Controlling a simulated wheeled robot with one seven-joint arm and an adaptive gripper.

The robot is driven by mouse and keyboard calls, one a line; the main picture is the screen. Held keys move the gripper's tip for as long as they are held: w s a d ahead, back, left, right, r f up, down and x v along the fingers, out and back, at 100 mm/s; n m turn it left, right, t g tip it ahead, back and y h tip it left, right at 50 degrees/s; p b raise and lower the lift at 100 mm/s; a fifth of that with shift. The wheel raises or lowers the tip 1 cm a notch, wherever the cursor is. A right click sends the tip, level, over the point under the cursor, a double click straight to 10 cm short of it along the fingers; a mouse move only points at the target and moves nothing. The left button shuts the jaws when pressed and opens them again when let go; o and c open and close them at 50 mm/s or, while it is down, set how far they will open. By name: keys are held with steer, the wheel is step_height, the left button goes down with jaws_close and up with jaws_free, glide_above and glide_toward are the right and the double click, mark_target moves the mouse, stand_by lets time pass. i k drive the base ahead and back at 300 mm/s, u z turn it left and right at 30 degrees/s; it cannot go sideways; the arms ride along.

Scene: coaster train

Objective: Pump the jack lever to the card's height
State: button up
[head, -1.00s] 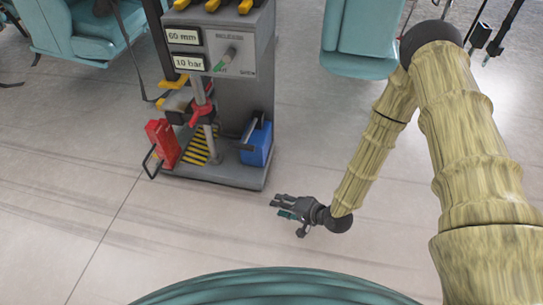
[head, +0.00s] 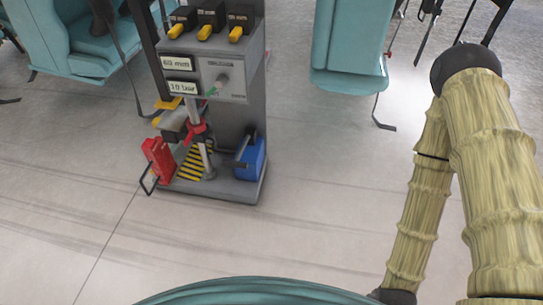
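A grey machine (head: 242,120) stands on the floor left of centre, with two white cards on its front. The upper card (head: 178,64) reads 60 mm and the lower card (head: 183,87) reads 10 bar. Below them is an upright silver post (head: 206,158) with a red collar (head: 196,132), which looks like the jack. A yellow-tipped bar (head: 160,122) sits left of the post. I cannot tell for sure which part is the jack lever. My gripper is out of view; my arm runs down to the bottom edge, well right of the machine.
Teal seats (head: 345,45) stand behind. The floor in front is clear.

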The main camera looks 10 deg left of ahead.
mark_target(236, 164)
steer(key=z, duration=1.4)
steer(key=k, duration=1.2)
steer(key=u, duration=1.5)
steer(key=i, duration=0.5)
steer(key=z, duration=0.05)
